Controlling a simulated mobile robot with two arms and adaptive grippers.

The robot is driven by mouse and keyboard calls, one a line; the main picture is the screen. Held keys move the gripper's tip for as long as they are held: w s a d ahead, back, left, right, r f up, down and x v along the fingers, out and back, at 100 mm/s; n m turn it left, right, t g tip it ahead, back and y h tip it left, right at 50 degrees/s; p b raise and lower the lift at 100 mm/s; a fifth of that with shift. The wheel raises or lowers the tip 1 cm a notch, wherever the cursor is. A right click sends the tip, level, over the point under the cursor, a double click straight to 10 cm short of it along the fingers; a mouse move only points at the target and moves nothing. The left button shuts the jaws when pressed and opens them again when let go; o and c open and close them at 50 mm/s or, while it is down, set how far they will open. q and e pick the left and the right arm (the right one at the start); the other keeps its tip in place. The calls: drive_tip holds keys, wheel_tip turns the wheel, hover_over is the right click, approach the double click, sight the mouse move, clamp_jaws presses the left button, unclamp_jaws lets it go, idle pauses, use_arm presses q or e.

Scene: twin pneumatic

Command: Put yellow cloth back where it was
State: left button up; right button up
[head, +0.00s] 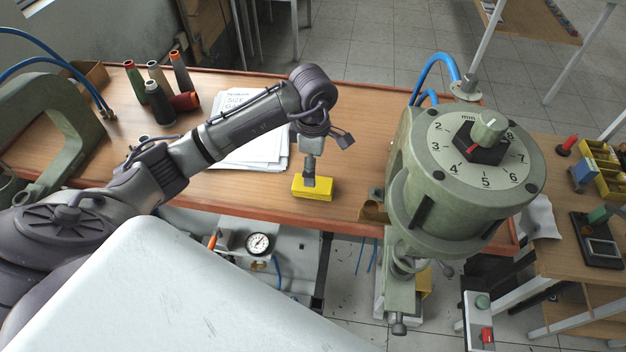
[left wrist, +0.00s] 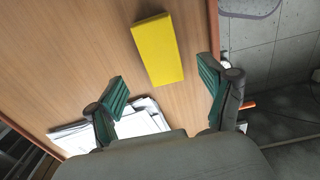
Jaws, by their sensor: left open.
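The yellow cloth (head: 312,188) looks like a folded flat block. It lies on the wooden table near its front edge, right of the paper stack. In the left wrist view the yellow cloth (left wrist: 158,48) lies on bare wood, beyond the fingertips. My left gripper (head: 309,181) is above the cloth in the head view. In the left wrist view my left gripper (left wrist: 165,90) is open, its green-padded fingers spread wide with nothing between them. Whether the fingers touch the cloth is hard to tell, but they appear apart from it. My right gripper is not in view.
White papers (head: 250,140) lie left of the cloth. A green machine with a dial (head: 480,155) stands to the right. A pressure gauge (head: 258,243) sits below the table's front edge. Wood behind the cloth is clear.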

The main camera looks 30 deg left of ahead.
use_arm(q)
wheel_tip(320, 180, up, 6)
drive_tip(key=shift+f+b, duration=0.1)
drive_tip(key=shift+b, duration=0.55)
